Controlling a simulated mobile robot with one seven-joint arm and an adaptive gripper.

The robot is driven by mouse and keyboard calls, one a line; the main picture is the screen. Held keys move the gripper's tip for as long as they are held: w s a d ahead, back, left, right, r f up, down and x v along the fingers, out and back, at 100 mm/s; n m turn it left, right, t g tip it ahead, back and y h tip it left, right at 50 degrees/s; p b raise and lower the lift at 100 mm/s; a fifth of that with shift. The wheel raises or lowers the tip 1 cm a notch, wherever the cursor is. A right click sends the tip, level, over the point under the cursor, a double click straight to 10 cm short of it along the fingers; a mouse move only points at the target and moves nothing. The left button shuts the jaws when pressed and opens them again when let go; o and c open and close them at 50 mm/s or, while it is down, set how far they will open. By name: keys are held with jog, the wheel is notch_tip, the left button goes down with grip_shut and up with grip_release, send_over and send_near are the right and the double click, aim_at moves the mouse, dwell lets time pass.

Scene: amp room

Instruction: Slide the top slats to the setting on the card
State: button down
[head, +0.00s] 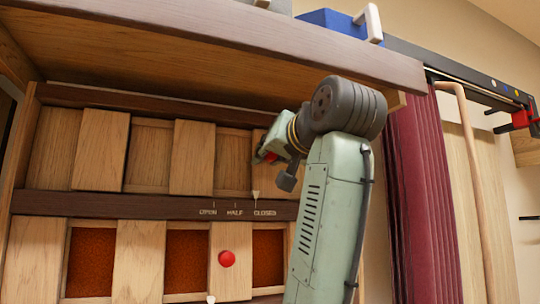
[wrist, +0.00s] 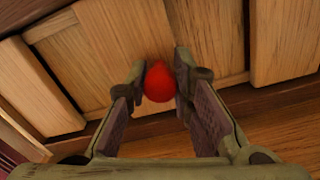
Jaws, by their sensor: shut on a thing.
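The top slats (head: 100,150) are a row of pale wooden boards, alternately raised and recessed, with no dark gaps showing between them. My gripper (head: 266,156) is at the right end of this row. In the wrist view my gripper (wrist: 160,66) is shut on a red knob (wrist: 159,84) on a slat (wrist: 130,45), one finger on each side. Below the row, a dark rail (head: 120,206) carries the marks OPEN, HALF and CLOSED. A pale pointer (head: 255,194) stands at the CLOSED mark. I cannot make out a setting card in these views.
The lower slats (head: 138,260) have rust-coloured openings (head: 187,260) between them and their own red knob (head: 227,259). A wooden shelf (head: 200,50) overhangs the top row, close above my gripper. A maroon curtain (head: 415,200) and a wooden cane (head: 475,180) are at the right.

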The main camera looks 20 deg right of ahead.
dwell(0.3)
jog(key=a, duration=0.4)
jog(key=shift+s+a+b, duration=0.1)
jog(key=shift+a+b, duration=0.15)
jog(key=shift+b, duration=0.15)
jog(key=c, duration=1.7)
grip_release()
jog(key=shift+d, duration=0.35)
jog(key=o, duration=0.3)
jog(key=s, duration=1.2)
jog(key=shift+d, duration=0.15)
